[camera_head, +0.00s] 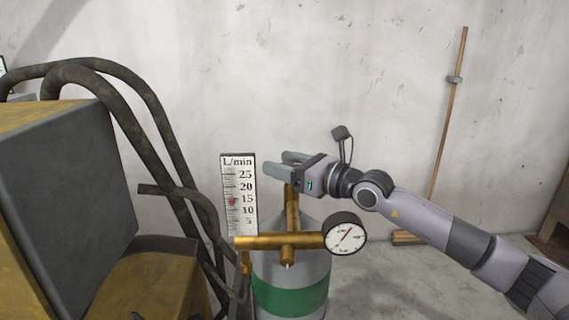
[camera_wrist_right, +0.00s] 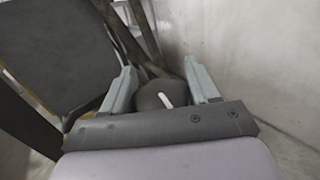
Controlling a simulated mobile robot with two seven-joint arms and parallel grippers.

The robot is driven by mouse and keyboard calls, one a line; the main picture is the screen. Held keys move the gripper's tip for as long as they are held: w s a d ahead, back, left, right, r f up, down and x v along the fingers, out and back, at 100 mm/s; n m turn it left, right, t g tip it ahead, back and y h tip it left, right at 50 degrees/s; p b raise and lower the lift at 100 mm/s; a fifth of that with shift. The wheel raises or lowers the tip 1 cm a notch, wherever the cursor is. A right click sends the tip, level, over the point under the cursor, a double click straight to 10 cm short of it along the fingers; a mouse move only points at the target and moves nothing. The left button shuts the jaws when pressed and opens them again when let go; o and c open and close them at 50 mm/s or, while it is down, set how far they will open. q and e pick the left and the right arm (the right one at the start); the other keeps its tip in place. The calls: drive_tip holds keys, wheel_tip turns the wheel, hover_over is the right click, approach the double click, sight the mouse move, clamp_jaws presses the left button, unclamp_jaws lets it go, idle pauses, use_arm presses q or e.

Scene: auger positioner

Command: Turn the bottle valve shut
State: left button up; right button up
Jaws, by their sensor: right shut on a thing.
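The gas bottle (camera_head: 290,275) is grey with a green band and stands upright in the lower middle of the head view. A brass valve stem (camera_head: 292,208) rises from its top, with a brass regulator bar (camera_head: 262,242) across it. My right gripper (camera_head: 274,163) is at the top of the stem, reaching in from the right. In the right wrist view, a dark round valve knob (camera_wrist_right: 152,95) with a white mark sits between the fingers, and the gripper is shut on it. The gripper hides the knob in the head view. My left gripper is out of view.
A round dial gauge (camera_head: 345,234) sits right of the stem. Dark hoses (camera_head: 150,110) and a yellow-grey machine (camera_head: 65,190) fill the left. A broom (camera_head: 447,120) leans on the wall.

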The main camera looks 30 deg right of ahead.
drive_tip(key=o, duration=0.9)
drive_tip(key=shift+f, duration=0.1)
drive_tip(key=shift+o, duration=0.2)
drive_tip(key=shift+b+v, duration=0.7)
drive_tip(key=shift+v, duration=1.2)
drive_tip(key=shift+b+v, duration=0.6)
drive_tip(key=shift+v, duration=1.1)
